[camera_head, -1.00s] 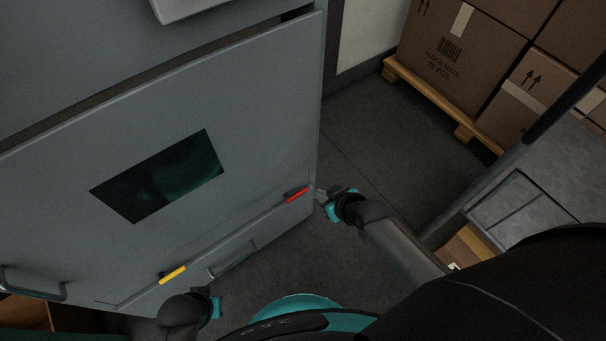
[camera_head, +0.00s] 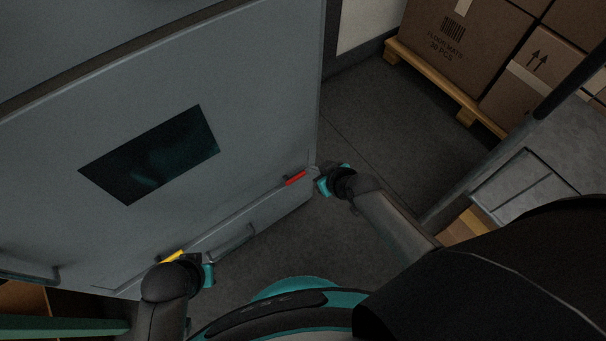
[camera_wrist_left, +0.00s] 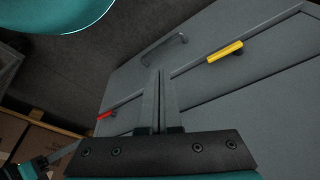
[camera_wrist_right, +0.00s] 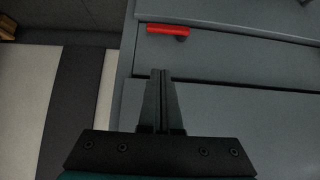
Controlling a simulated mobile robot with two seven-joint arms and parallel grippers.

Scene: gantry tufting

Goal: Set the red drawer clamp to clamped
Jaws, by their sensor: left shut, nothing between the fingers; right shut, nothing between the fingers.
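The red drawer clamp (camera_head: 295,178) is a short red bar near the lower right edge of the grey cabinet front (camera_head: 250,100). It also shows in the right wrist view (camera_wrist_right: 167,29), lying nearly level just beyond the fingertips, and in the left wrist view (camera_wrist_left: 106,115). My right gripper (camera_head: 318,173) is shut and empty, close beside the clamp's right end; in its wrist view (camera_wrist_right: 160,72) a gap shows between tips and clamp. A yellow clamp (camera_head: 173,257) sits lower left, also in the left wrist view (camera_wrist_left: 225,51). My left gripper (camera_wrist_left: 160,72) is shut and empty near it.
A drawer with a handle (camera_head: 238,238) lies between the two clamps. A dark window (camera_head: 150,155) is set in the cabinet front. Cartons (camera_head: 465,45) stand on a wooden pallet (camera_head: 440,83) at the upper right. Floor (camera_head: 385,130) is clear between cabinet and pallet.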

